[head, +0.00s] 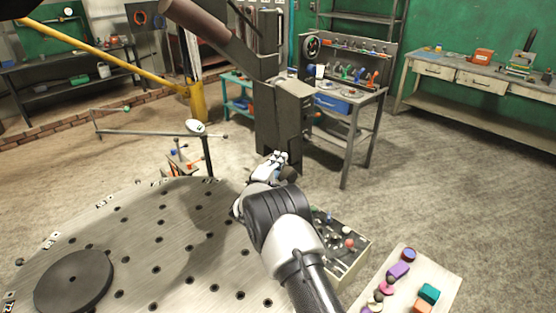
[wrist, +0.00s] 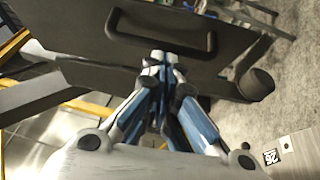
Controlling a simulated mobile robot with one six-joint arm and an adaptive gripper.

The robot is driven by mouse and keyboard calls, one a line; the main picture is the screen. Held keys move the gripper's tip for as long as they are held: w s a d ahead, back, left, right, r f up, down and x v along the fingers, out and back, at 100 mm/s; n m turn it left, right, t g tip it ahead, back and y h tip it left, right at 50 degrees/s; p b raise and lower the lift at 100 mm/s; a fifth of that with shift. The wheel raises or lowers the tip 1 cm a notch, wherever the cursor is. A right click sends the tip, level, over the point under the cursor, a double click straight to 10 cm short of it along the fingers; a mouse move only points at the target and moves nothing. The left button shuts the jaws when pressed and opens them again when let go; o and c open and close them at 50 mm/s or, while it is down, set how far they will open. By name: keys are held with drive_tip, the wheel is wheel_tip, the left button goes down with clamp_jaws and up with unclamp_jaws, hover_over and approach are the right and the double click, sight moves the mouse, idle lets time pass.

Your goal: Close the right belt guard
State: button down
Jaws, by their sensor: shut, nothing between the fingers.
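A dark grey panel (wrist: 85,35) with a black bar handle (wrist: 160,32) fills the upper wrist view; it looks like the belt guard. In the head view, a dark upright housing (head: 283,125) stands beyond the round metal table, and my gripper (head: 277,158) is in front of its lower part. In the wrist view, my gripper (wrist: 160,60) is shut and empty, its tips just below the handle against the panel's face. I cannot tell whether they touch it. The guard's hinge and how far it stands open are not clear.
A round perforated table (head: 130,240) with a dark disc (head: 74,281) lies at the left front. A parts tray (head: 345,258) and a pale board (head: 440,285) with coloured pieces sit at the right. A yellow boom (head: 90,55) crosses the upper left. Open floor lies to the right.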

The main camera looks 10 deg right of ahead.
drive_tip(key=shift+d, duration=0.15)
drive_tip(key=shift+d, duration=0.35)
